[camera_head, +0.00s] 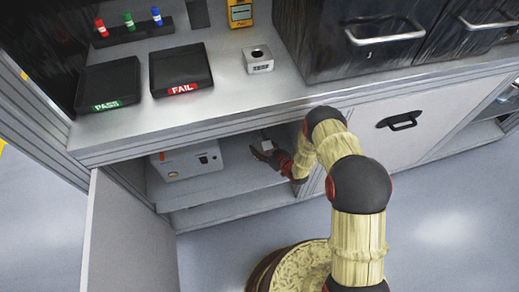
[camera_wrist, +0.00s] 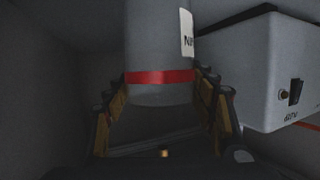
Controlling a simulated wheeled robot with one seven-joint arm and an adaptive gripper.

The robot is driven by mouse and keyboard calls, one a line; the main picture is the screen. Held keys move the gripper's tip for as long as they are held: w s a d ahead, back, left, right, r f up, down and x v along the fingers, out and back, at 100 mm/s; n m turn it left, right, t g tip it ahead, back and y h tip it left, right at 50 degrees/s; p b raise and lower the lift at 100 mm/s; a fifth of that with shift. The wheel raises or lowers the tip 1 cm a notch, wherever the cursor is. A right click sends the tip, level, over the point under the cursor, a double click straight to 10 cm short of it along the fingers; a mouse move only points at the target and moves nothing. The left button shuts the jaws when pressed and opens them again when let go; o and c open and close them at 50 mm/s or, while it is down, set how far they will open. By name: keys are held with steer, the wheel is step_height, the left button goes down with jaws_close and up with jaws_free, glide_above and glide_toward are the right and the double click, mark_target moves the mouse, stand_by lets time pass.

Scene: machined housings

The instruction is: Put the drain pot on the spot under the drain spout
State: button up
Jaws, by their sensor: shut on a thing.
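My gripper (camera_head: 267,154) is inside the open lower cabinet, at the right of a pale box. In the wrist view my gripper (camera_wrist: 163,120) is shut on a grey cylinder (camera_wrist: 158,40) with a red band and a white label cut off at its right edge. A small pale part of the cylinder (camera_head: 266,144) shows above the fingers in the head view. I cannot tell for certain that it is the drain pot. The pale box (camera_head: 188,161) bears a small black fitting (camera_wrist: 295,92), perhaps the drain spout. No marked spot is clearly visible.
The cabinet shelf (camera_head: 215,187) has bare room in front of the box. The open cabinet door (camera_head: 125,240) hangs at the left. The worktop above holds a PASS tray (camera_head: 105,105), a FAIL tray (camera_head: 180,88) and a small metal block (camera_head: 258,66).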

mark_target(257, 146)
steer(key=f+b, duration=0.1)
steer(key=f, duration=0.1)
steer(key=w+f+b, duration=0.1)
steer(key=shift+a+f+b, duration=0.3)
steer(key=shift+a+f, duration=0.05)
steer(key=shift+a, duration=0.05)
steer(key=shift+r, duration=0.1)
steer(key=o, duration=1.5)
steer(key=shift+o, duration=0.2)
steer(key=p+v, duration=0.4)
steer(key=v, duration=0.8)
